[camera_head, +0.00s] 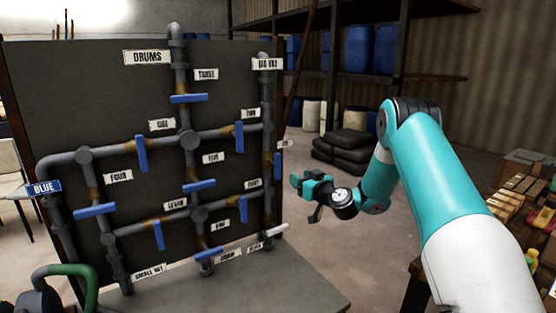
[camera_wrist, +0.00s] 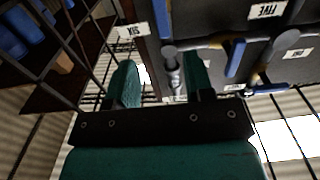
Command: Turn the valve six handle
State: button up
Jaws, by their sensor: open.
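The valve six handle (camera_head: 277,166) is a blue lever hanging upright on the right-hand pipe of the dark panel, just below a small white label (camera_head: 283,145) too small to read in the head view. In the wrist view a label (camera_wrist: 133,31) reads SIX, above left of a grey pipe joint (camera_wrist: 170,52). My gripper (camera_head: 298,183) is to the right of the handle, pointing left at the panel, apart from it. Its teal fingers (camera_wrist: 163,72) are spread and nothing is clearly held.
Other blue handles sit close by on the panel, such as valve two's (camera_head: 239,137). A grey tabletop (camera_head: 265,280) lies below the panel. Dark sacks (camera_head: 345,150) and shelves stand behind. A loaded wooden table (camera_head: 515,205) is at right.

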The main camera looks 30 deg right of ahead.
aim_at(279, 165)
jog(key=w+p, duration=0.2)
jog(key=w, duration=0.2)
jog(key=w+p, duration=0.1)
jog(key=w, duration=0.4)
jog(key=w+p, duration=0.2)
jog(key=w, duration=0.3)
jog(key=shift+a+p, duration=0.25)
jog(key=shift+p, duration=0.1)
grip_shut()
